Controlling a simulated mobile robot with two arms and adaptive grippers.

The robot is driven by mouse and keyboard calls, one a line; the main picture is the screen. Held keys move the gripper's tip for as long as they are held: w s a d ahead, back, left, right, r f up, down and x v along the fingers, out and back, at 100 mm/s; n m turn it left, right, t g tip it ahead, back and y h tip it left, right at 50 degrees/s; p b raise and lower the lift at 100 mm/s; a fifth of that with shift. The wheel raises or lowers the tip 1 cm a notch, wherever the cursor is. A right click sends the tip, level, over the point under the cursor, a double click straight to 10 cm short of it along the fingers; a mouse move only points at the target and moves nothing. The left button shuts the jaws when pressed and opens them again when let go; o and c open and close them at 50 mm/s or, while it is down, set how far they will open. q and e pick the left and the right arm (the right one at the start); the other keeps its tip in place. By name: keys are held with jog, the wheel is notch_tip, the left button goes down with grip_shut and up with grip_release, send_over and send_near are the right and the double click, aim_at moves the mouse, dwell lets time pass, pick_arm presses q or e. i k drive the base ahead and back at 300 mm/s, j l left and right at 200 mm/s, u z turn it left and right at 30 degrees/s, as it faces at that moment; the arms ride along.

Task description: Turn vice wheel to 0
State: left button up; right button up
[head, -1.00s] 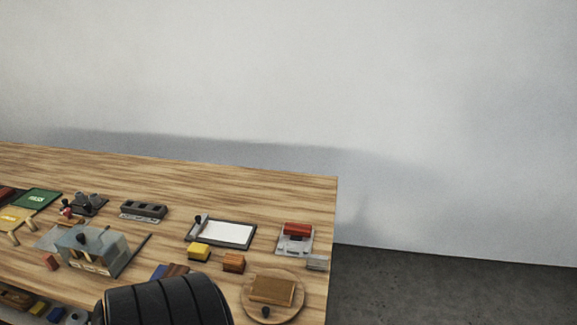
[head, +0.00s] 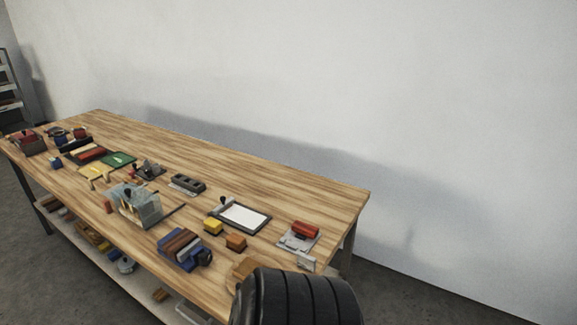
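A long wooden workbench (head: 240,170) runs across the view with several small devices on it. I cannot make out for sure which one is the vice, and no wheel marking or 0 is readable. A small dark device with grey parts (head: 149,171) stands near the middle of the bench. A red block on a grey plate (head: 304,230) lies near the right end. Neither of my grippers is in view. A black ribbed part of mine covers the bench's near right corner.
A clear box-like fixture (head: 140,205), a white framed board (head: 243,217) and a dark slotted block (head: 187,184) stand on the bench. Yellow (head: 213,226) and orange (head: 236,242) blocks lie in front. The lower shelf (head: 95,255) holds more items. The bench's back strip is bare.

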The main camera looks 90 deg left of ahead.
aim_at(206, 257)
jog(key=i+u, duration=0.2)
jog(key=u, duration=0.15)
jog(key=i+u, duration=0.35)
jog(key=i+l+u, duration=0.1)
jog(key=u, duration=0.25)
jog(key=i+u, duration=0.15)
jog(key=u, duration=0.35)
jog(key=i+u, duration=0.2)
jog(key=u, duration=0.3)
jog(key=i+l+u, duration=0.1)
jog(key=u, duration=0.35)
jog(key=i+l+u, duration=0.15)
jog(key=u, duration=0.35)
jog(key=i+l+u, duration=0.1)
jog(key=u, duration=0.4)
jog(key=l, duration=0.1)
